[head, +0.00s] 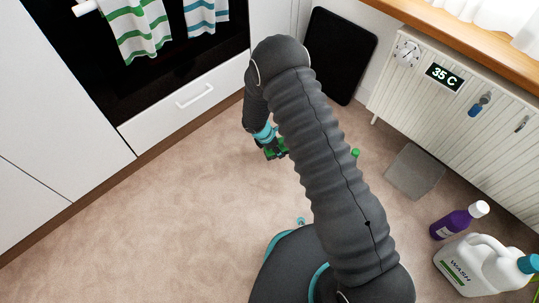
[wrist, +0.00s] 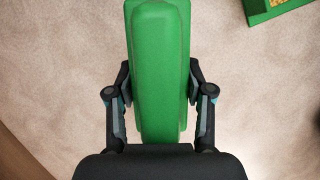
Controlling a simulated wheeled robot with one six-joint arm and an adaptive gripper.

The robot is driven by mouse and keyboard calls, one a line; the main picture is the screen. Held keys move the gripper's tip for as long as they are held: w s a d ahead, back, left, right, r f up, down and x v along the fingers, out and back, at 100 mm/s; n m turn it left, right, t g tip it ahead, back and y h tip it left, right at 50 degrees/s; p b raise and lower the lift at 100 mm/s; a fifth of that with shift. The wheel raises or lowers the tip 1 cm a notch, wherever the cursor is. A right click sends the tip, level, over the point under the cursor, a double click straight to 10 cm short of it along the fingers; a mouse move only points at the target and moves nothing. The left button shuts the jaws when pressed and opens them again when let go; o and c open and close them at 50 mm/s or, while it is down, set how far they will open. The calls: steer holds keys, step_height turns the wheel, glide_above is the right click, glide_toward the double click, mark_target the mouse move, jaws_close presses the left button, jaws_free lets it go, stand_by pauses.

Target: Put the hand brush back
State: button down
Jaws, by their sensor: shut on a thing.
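The hand brush (wrist: 160,60) is a long green shape in the wrist view, running from the top edge down between my fingers. My gripper (wrist: 158,95) is shut on it, one dark finger on each side. In the head view my gripper (head: 271,151) is low in front of the white drawer, with a bit of green showing at it. My arm hides much of the middle there. I cannot see the bristles.
A green thing with a yellow patch (wrist: 275,8) lies at the wrist view's top right. A black panel (head: 340,55) leans at the back. A grey mat (head: 414,172), purple bottle (head: 458,222) and white wash jug (head: 480,265) are at right. Left floor is clear.

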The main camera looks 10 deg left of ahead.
steer(key=a+f, duration=0.2)
steer(key=a, duration=0.1)
steer(key=shift+w+a+f, duration=0.1)
steer(key=shift+w+a, duration=0.05)
steer(key=shift+w, duration=0.05)
steer(key=shift+f+b, duration=0.5)
steer(key=shift+f, duration=1.4)
steer(key=shift+f, duration=0.15)
steer(key=shift+c, duration=2.2)
jaws_free()
